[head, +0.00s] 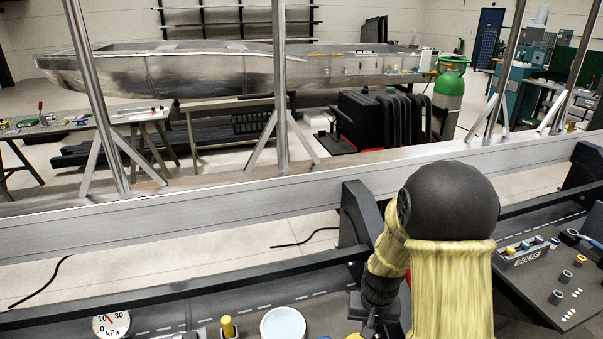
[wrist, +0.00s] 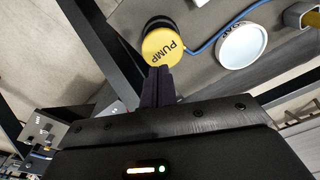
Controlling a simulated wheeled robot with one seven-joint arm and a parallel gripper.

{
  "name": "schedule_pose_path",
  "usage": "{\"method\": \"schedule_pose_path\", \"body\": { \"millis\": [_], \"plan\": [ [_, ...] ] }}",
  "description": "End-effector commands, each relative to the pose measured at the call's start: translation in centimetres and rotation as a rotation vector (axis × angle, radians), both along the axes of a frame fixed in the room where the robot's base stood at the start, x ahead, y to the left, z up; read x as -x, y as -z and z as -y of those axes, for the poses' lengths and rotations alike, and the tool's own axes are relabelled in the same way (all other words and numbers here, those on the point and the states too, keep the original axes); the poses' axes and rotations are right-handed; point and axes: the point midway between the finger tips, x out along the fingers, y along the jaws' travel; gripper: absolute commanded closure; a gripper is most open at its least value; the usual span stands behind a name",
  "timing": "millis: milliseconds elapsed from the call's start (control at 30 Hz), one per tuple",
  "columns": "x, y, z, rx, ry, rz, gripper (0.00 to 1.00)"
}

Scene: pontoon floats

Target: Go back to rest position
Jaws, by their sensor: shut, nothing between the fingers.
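My gripper (wrist: 163,72) is shut and empty in the wrist view, its dark fingertips together. The tips point at the lower edge of a round yellow cap marked PUMP (wrist: 163,47). I cannot tell whether they touch it. In the head view my arm, with a pale yellow sleeve and a black rounded joint, reaches down at the lower right. The gripper's fingertips are hidden or cut off there at the bottom edge.
A white round dish (head: 283,325), a yellow peg (head: 227,327) and a kPa gauge (head: 110,324) stand on the grey bench. A BOLTS tray (head: 527,257) is at the right. A blue hose (wrist: 213,40) runs from the pump. A long metal beam (head: 250,198) crosses behind.

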Motion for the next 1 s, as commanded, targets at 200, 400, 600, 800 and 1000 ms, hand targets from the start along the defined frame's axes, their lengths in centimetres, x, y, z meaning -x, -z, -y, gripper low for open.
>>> {"method": "schedule_pose_path", "body": {
  "millis": [200,400,600,800,1000],
  "plan": [
    [4.1,-5.4,0.0,0.004,-0.056,0.069,1.00],
    [8.3,-8.8,0.0,0.018,-0.111,0.127,1.00],
    [10.9,-10.2,0.1,0.030,-0.143,0.158,1.00],
    [11.1,-10.2,0.1,0.031,-0.146,0.158,1.00],
    [11.1,-10.2,0.1,0.031,-0.146,0.158,1.00]
  ]
}}
